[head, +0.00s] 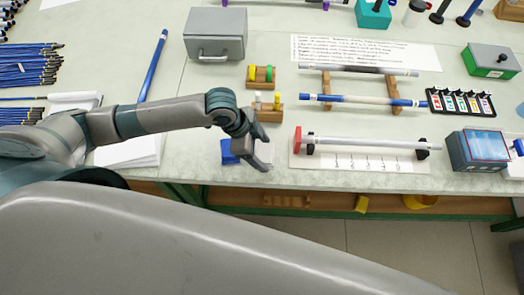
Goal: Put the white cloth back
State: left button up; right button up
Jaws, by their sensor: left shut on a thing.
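My left gripper (258,160) reaches over the front part of the table, pointing down, and is shut on a small pale thing (262,152) that looks like the white cloth. The fingers and wrist hide most of it, so its shape is unclear. A blue block or holder (229,152) sits on the table just left of the fingers, partly hidden by the gripper. I cannot tell whether the two touch. My right gripper is not in view.
Right of the gripper a rod lies across a stand with a red end (297,140) on a numbered sheet. Behind are a rack with yellow and white pegs (268,115), a grey box (215,48) and a blue-ended rod (380,101). White papers (130,152) lie left.

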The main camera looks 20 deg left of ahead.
pick_arm(q)
jog(key=shift+f, duration=0.95)
jog(key=o, duration=0.9)
jog(key=shift+o, duration=0.2)
jog(key=b+v, duration=0.2)
jog(key=v, duration=1)
